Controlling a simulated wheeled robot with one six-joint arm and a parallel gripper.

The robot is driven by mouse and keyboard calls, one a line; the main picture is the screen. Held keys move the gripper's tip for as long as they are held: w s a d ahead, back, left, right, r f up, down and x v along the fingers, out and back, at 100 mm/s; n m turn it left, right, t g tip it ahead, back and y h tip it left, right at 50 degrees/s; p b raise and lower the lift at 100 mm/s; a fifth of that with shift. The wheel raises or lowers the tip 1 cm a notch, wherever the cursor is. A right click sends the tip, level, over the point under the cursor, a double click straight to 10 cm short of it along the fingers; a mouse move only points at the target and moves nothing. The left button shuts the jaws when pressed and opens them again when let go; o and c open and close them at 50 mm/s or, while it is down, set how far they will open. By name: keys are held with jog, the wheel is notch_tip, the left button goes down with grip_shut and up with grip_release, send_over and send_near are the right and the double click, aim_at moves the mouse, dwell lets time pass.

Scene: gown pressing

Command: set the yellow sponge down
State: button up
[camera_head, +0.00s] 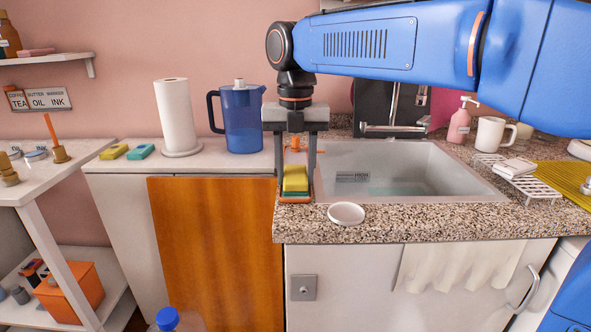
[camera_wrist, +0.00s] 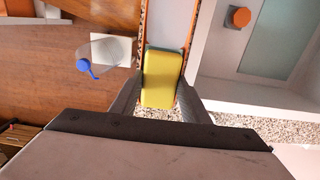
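The yellow sponge (camera_head: 295,179) has a green underside. It is between the two fingers of my gripper (camera_head: 296,184), at the left end of the sink. In the wrist view the sponge (camera_wrist: 162,79) lies lengthwise, and the fingertips (camera_wrist: 162,92) meet its two long sides, so my gripper appears shut on it. A narrow orange-rimmed tray (camera_head: 294,200) is directly below; its rim also shows beside the sponge in the wrist view (camera_wrist: 186,62). I cannot tell whether the sponge touches the tray floor.
The sink basin (camera_head: 430,165) is right of my gripper. A white dish (camera_head: 346,213) sits on the speckled counter in front. A blue pitcher (camera_head: 241,118), a paper towel roll (camera_head: 176,115), another yellow sponge (camera_head: 113,152) and a teal sponge (camera_head: 141,151) stand on the left counter.

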aim_at(296, 173)
jog(key=o, duration=0.3)
jog(key=shift+r, duration=0.15)
notch_tip(296, 173, up, 12)
dwell(0.4)
